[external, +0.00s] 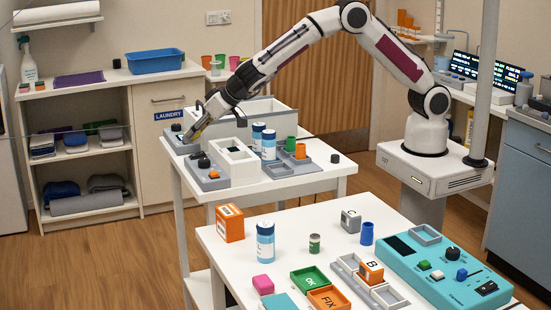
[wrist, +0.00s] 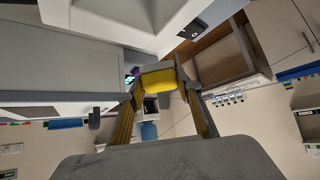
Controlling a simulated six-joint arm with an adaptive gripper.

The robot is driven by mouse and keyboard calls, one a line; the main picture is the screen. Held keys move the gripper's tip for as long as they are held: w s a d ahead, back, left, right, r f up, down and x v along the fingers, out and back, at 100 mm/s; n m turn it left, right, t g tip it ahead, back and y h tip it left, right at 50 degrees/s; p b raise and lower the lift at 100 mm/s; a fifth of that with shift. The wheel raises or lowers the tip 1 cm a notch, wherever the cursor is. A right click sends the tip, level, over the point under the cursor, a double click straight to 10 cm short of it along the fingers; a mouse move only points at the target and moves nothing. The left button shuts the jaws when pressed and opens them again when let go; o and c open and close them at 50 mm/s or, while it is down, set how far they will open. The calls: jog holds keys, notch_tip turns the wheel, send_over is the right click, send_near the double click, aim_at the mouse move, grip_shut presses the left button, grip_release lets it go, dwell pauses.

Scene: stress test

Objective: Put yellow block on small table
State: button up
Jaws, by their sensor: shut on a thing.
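My gripper (external: 193,136) reaches down at the far left end of the smaller white table (external: 325,168). In the wrist view my gripper (wrist: 162,92) has its two fingers closed on the yellow block (wrist: 158,79). The block sits between the fingertips, with a greyish upper face. In the external view the yellow at the fingertips is small, and I cannot tell block from finger. The gripper is over or beside the grey tray at that end; whether the block touches anything is unclear.
The smaller table holds a white open box (external: 237,162), blue-and-white bottles (external: 268,144), green and orange cups, and grey trays. A front table (external: 215,250) carries an orange block (external: 230,223), a bottle (external: 265,243) and a teal control panel (external: 440,265). Its left front is partly clear.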

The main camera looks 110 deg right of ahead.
aim_at(196, 142)
jog(key=shift+f, duration=0.25)
jog(key=shift+f, duration=1.85)
jog(key=shift+f, duration=0.65)
jog(key=o, duration=1.1)
jog(key=shift+a+r, duration=0.1)
jog(key=shift+r, duration=0.6)
jog(key=shift+v, duration=5.9)
